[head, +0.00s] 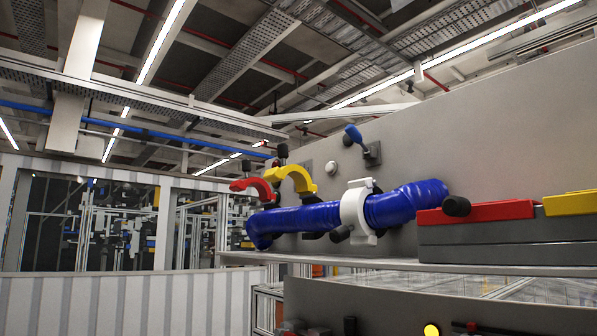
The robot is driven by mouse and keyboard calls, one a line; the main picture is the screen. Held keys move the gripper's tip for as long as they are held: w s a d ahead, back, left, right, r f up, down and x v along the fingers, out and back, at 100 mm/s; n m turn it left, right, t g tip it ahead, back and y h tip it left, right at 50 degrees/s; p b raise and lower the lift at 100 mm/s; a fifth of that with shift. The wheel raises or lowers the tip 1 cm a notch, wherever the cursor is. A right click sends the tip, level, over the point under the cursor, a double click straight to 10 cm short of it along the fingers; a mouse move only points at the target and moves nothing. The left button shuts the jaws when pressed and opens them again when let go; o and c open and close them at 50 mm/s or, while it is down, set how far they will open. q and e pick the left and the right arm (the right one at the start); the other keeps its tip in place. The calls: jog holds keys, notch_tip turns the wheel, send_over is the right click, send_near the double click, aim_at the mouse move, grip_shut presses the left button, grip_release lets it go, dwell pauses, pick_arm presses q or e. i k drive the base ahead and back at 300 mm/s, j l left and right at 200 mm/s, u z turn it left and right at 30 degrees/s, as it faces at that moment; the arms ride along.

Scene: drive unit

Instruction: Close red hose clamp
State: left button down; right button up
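The red hose clamp (252,188) is at the left end of the blue hose (310,217). Its curved red upper half is swung up, standing open above the hose. A yellow clamp (299,179) just to its right also stands open above the hose. A white clamp (354,209) further right lies shut around the hose. The lower parts of the red and yellow clamps are mostly hidden behind the hose. Neither of my grippers is in view.
A grey wall panel (500,125) stands behind the hose, with a blue-handled lever (355,135) on it. A ledge (340,262) runs below the hose. At the right are a red-topped block with a black knob (457,206) and a yellow-topped block (570,203).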

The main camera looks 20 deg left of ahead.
aim_at(266, 195)
jog(key=i+j+z, duration=0.25)
jog(key=j, duration=0.25)
jog(key=i+j+z, duration=0.1)
jog(key=j+z, duration=0.15)
jog(key=j, duration=0.25)
jog(key=i+j+z, duration=0.1)
jog(key=j+z, duration=0.15)
jog(key=j, duration=0.25)
jog(key=j+z, duration=0.25)
jog(key=j, duration=0.3)
